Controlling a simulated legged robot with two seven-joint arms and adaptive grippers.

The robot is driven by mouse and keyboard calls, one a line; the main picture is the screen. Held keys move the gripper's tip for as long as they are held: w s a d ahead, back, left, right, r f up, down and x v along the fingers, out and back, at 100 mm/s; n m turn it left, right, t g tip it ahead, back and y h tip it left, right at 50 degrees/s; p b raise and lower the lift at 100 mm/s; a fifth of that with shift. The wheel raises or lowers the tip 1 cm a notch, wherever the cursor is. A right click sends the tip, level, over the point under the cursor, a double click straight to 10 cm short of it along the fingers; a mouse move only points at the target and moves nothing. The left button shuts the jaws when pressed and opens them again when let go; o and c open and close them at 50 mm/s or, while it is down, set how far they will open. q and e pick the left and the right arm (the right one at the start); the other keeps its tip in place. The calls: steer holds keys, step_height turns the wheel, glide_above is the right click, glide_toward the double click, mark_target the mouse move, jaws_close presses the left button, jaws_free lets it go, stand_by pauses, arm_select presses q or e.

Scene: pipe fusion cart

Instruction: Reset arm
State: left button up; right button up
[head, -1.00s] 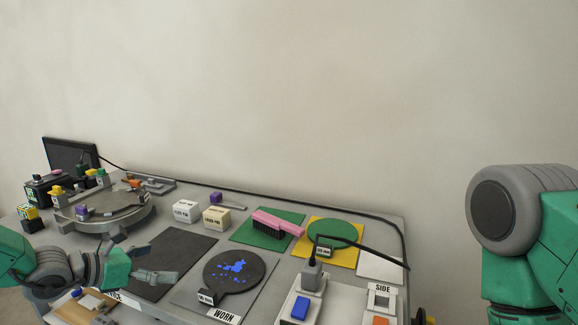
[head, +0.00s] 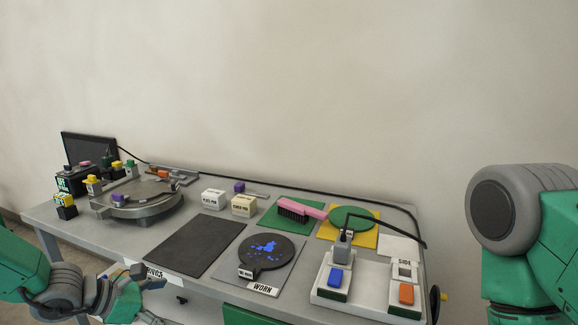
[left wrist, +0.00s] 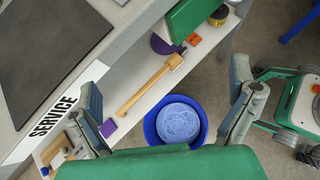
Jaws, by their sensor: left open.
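My left gripper (head: 152,298) is at the lower left of the head view, in front of the cart's near edge and low beside the SERVICE label (head: 163,274). It is open and empty. In the left wrist view its two fingers (left wrist: 168,98) stand wide apart, over the lower shelf and the floor. My right arm (head: 530,235) shows only its upper part at the right of the head view; its gripper is out of view.
The cart top (head: 195,284) carries a dark mat (head: 180,246), a round plate (head: 138,205), a worn black disc (head: 265,250), a pink brush (head: 300,210) and a switch box (head: 366,290). Below are a shelf with a wooden tool (left wrist: 150,85) and a blue tub (left wrist: 203,124).

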arm_select(q)
steer(key=s+f+m+g+y, duration=0.2)
steer(key=s+f+m, duration=0.3)
steer(key=s+m, duration=0.3)
steer(key=s+a+f+m+g+y, duration=0.1)
steer(key=s+f+m, duration=0.5)
steer(key=s, duration=0.8)
steer(key=s+a+f+m+g+y, duration=0.1)
steer(key=s+f+m+y, duration=0.4)
steer(key=s+m, duration=0.6)
steer(key=shift+s+f+g+b, duration=0.15)
steer(key=shift+f+g+b, duration=0.3)
steer(key=shift+f+g, duration=0.4)
steer(key=shift+a, duration=0.2)
